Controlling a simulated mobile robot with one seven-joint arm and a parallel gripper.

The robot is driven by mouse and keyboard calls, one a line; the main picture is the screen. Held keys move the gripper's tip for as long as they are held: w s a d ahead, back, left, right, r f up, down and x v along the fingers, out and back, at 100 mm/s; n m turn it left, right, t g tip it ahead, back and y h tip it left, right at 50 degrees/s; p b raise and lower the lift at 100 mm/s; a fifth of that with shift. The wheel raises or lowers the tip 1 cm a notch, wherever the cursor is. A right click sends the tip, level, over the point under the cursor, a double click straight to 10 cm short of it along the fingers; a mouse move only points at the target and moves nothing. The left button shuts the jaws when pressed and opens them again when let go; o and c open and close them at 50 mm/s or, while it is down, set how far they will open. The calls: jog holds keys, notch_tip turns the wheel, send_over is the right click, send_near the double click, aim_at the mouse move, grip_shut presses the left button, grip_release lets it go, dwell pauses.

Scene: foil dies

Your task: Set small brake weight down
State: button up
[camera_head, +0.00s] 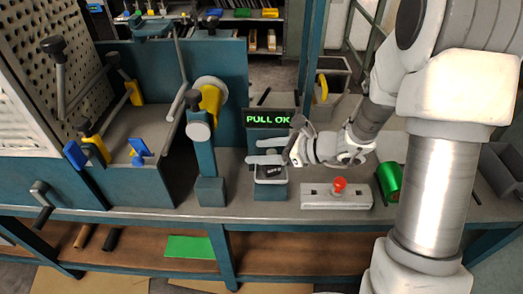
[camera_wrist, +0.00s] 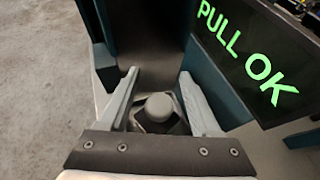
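My gripper (camera_wrist: 159,74) is open, with its two grey fingers spread apart in the wrist view. A rounded grey knob on a dark block, which looks like the small brake weight (camera_wrist: 160,107), sits between the fingers with a visible gap on each side. In the head view my gripper (camera_head: 262,151) is above a short teal stand (camera_head: 270,192) on the bench. A small dark block with pale marks (camera_head: 270,171) is on top of this stand, just below the fingers. The weight's underside is hidden.
A black display (camera_head: 270,118) reading "PULL OK" stands close behind the gripper. To the right are a grey box with a red button (camera_head: 339,184) and a green cylinder (camera_head: 390,180). A teal post with a yellow handle (camera_head: 211,98) stands left.

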jog(key=shift+r, duration=0.25)
jog(key=p+v, duration=0.3)
jog(key=v, duration=0.8)
jog(key=s+r+n+g+h, duration=0.45)
jog(key=s+r+n, duration=0.25)
jog(key=s+n, duration=0.55)
jog(key=s+d+r+n+t+h, duration=0.4)
jog(key=d+r+n+t+h, duration=0.1)
jog(key=n, duration=0.5)
jog(key=shift+s+d+r+h, duration=0.2)
jog(key=shift+d+r+h, duration=0.45)
jog(key=shift+h, duration=0.5)
